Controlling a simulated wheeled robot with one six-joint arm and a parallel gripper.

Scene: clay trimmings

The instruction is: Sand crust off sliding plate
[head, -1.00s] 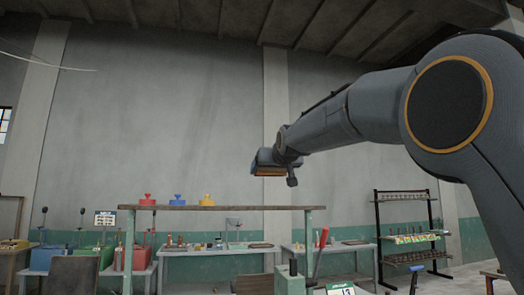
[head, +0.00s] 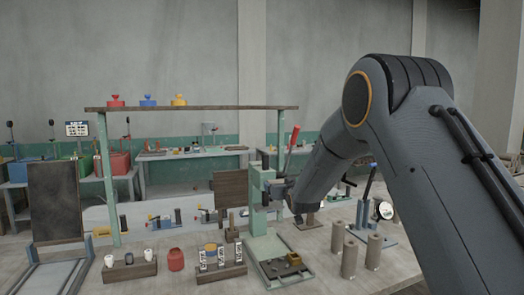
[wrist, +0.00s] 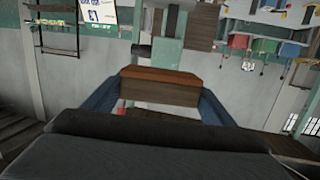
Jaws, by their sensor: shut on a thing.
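My gripper (head: 279,190) is beside the upright of a green press (head: 257,203) in the head view. In the wrist view the blue fingers of my gripper (wrist: 160,98) are shut on a brown block with an orange-brown face (wrist: 160,91), which looks like a sanding block. The block is hard to make out in the head view. A green-edged flat plate (head: 268,272), perhaps the sliding plate, lies at the foot of the press, with a small brown cup-like piece (head: 294,259) on it. I cannot make out crust on the plate at this size.
Several grey-brown cylinders (head: 349,259) stand right of the plate. Left of it are a wooden rack (head: 220,271) with labelled pieces, a red jar (head: 176,260) and a block with white cups (head: 130,271).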

